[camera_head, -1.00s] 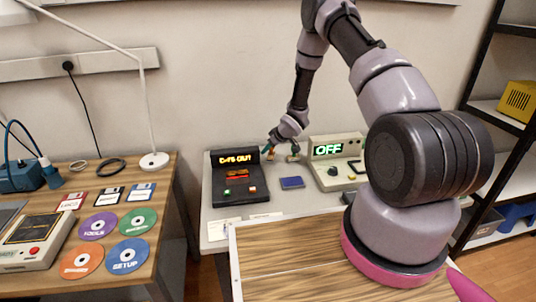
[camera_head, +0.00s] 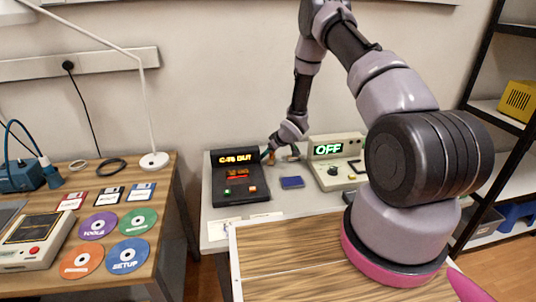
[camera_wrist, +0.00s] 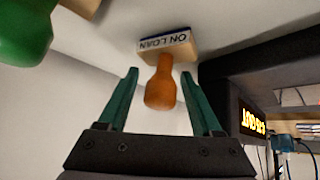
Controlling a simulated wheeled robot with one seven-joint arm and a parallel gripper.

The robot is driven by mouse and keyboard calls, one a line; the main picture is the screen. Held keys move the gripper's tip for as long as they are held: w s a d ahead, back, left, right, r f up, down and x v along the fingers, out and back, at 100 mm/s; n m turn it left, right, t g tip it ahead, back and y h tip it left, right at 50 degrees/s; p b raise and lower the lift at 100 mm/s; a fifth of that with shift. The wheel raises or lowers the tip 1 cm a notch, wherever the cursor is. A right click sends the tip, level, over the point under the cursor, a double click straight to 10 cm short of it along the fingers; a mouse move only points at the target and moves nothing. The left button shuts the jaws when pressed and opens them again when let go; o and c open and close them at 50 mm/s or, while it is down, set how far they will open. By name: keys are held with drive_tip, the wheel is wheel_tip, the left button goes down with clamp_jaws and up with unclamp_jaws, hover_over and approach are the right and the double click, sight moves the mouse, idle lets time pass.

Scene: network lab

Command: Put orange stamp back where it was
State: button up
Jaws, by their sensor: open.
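The orange stamp (camera_wrist: 160,85) shows in the wrist view, with a rounded orange handle and a pale wooden base lettered "ON LOAN". Its base is toward the top of the picture. My gripper (camera_wrist: 160,74) is open, with one green finger on each side of the handle and visible gaps between. In the head view my gripper (camera_head: 268,157) is low at the back of the grey table, just right of the black console; the stamp is small and hard to make out there. A green stamp (camera_wrist: 25,32) shows at the upper left of the wrist view, outside the fingers.
The black console (camera_head: 238,188) with a lit display stands left of my gripper. A beige device (camera_head: 335,165) reading "OFF" stands right. A blue pad (camera_head: 292,182) lies between them. Discs and floppy disks lie on the left wooden desk (camera_head: 140,285).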

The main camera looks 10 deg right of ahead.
drive_tip(key=s+d+r+m+h, duration=0.2)
drive_tip(key=s+d+r, duration=0.25)
drive_tip(key=r, duration=0.85)
drive_tip(key=s+d+r+m+t+h, duration=0.1)
drive_tip(key=s+d+r+m, duration=0.3)
drive_tip(key=r, duration=0.9)
drive_tip(key=s+d+r+h, duration=0.2)
drive_tip(key=s+r, duration=0.3)
drive_tip(key=r, duration=0.7)
drive_tip(key=s+a+r+m+y, duration=0.1)
drive_tip(key=s+r, duration=0.3)
drive_tip(key=s, duration=0.5)
drive_tip(key=s+a+r+m+y, duration=0.1)
drive_tip(key=s+a+r+m, duration=0.1)
drive_tip(key=s+r, duration=0.3)
drive_tip(key=s+a+r+m+y, duration=0.1)
drive_tip(key=s+r+m, duration=0.2)
drive_tip(key=s, duration=1)
wheel_tip(320, 180, up, 2)
drive_tip(key=shift+a+r+g, duration=0.15)
drive_tip(key=shift+a+g, duration=0.1)
drive_tip(key=shift+g, duration=0.05)
